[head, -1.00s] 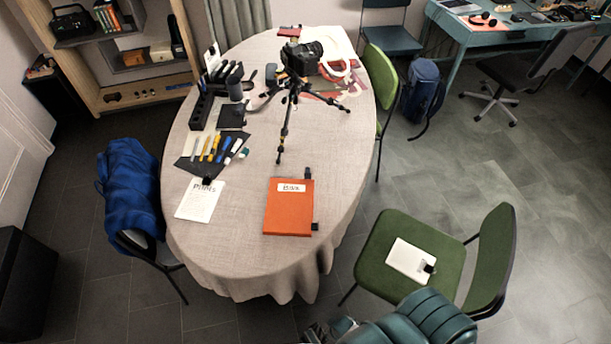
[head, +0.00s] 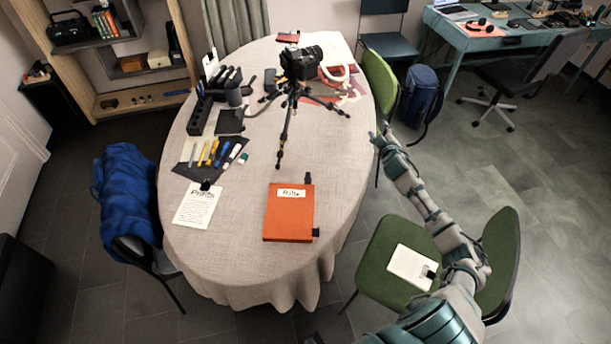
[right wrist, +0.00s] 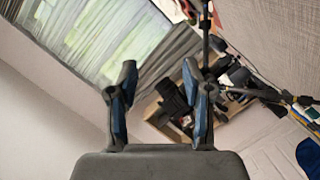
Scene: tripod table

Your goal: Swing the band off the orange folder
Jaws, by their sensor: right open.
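The orange folder (head: 289,222) lies flat and closed on the near part of the oval table, with a white label on its upper part. A small black piece (head: 308,178) sticks out at its top right corner and another (head: 316,232) at its lower right edge. I cannot make out a band across its cover. My right gripper (head: 380,136) is beside the table's right edge, beyond the folder and apart from it. In the right wrist view the gripper (right wrist: 159,75) is open, with nothing between its fingers. My left gripper is out of view.
A camera on a black tripod (head: 285,130) stands beyond the folder. A printed sheet (head: 198,206) and a dark mat with pens (head: 195,165) lie to the left. A green chair (head: 375,250) holding a white pad stands under my right arm.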

